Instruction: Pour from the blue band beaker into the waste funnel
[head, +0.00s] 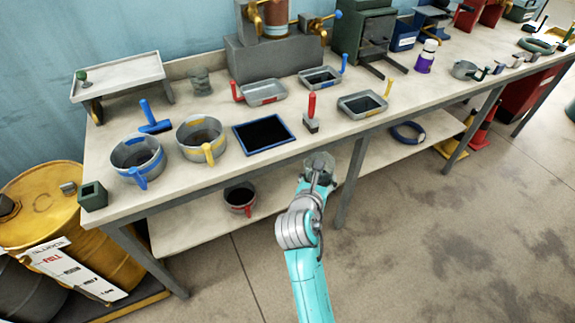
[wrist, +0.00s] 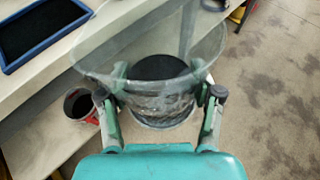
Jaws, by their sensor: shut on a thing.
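The blue band beaker (head: 134,168) is a grey metal vessel with a blue band and blue handle. It stands upright at the bench's left front, well left of my gripper. My gripper (head: 318,172) is in front of the bench edge, shut on a clear wide-rimmed vessel (head: 319,160). In the wrist view the fingers of my gripper (wrist: 160,95) press the sides of the clear vessel (wrist: 150,45). A dark round patch shows in or through it; I cannot tell which. I cannot make out a waste funnel for certain.
A yellow-banded beaker (head: 201,133) and blue-framed black tray (head: 264,134) stand right of the blue one. A red-banded vessel (head: 240,207) is on the lower shelf. A yellow drum (head: 45,215) with a sign stands at left.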

